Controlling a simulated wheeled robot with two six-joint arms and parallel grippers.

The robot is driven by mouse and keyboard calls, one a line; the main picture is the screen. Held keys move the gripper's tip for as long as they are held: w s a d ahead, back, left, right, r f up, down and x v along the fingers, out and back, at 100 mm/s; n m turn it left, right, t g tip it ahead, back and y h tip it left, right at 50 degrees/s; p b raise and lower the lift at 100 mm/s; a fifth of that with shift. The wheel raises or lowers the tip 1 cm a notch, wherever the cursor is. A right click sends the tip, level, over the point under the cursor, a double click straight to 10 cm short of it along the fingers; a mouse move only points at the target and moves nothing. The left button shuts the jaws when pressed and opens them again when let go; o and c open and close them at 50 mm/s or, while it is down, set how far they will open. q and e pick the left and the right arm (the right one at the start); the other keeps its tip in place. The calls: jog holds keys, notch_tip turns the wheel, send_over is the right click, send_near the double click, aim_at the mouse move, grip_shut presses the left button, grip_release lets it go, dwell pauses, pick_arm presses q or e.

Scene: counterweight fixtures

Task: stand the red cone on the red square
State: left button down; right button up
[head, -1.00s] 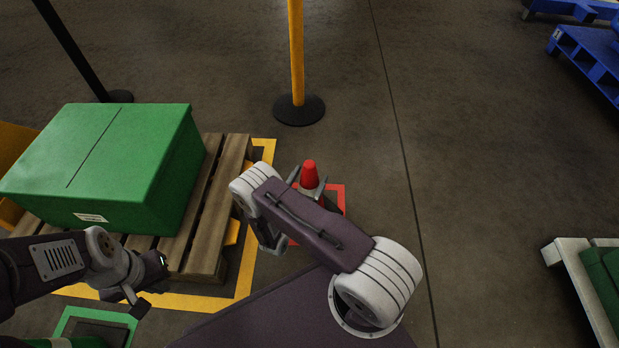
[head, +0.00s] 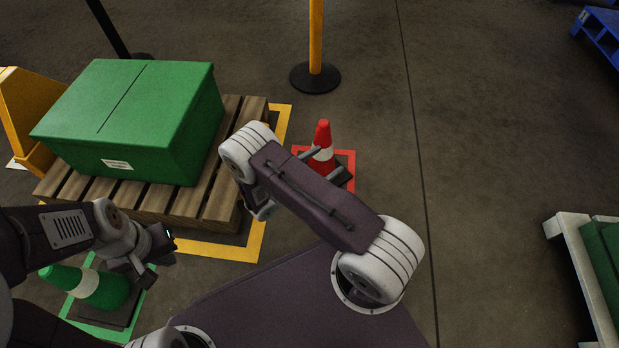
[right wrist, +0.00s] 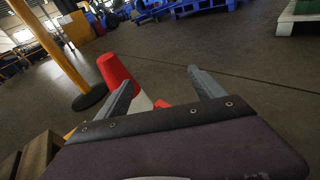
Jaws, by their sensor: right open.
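The red cone (head: 323,133) with a white band and dark base stands upright on the red square (head: 349,154) in the head view. Part of the square and the cone's foot are hidden behind my right arm and fingers. My right gripper (head: 326,165) is open on the near side of the cone. In the right wrist view the cone (right wrist: 117,72) shows beyond my fingers, partly behind the left one; neither finger visibly grips it. My left gripper (head: 142,273) is beside a green cone (head: 88,286); its jaw opening is unclear.
The green cone is on a green square (head: 66,305). A green box (head: 135,120) sits on a wooden pallet (head: 220,205) inside a yellow outline. A yellow post (head: 316,40) stands behind the red cone. Floor to the right is clear up to a white pallet (head: 580,265).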

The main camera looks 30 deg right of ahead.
jog(key=s+a+r+m+g+y, duration=0.1)
jog(key=s+r+m+g+y, duration=0.1)
jog(key=s+m+g+y, duration=0.35)
jog(key=s+a+r+m+g+y, duration=0.1)
jog(key=s+r+m+g+y, duration=0.2)
jog(key=s+m, duration=0.4)
jog(key=a+r+m+t+y, duration=0.4)
jog(key=a+m+t+y, duration=0.1)
jog(key=a+m+y, duration=0.2)
jog(key=shift+s+a+r+m, duration=0.4)
jog(key=shift+a+m, duration=0.25)
jog(key=shift+a, duration=0.5)
notch_tip(320, 180, up, 57)
jog(key=p, duration=5.6)
jog(key=shift+p, duration=0.4)
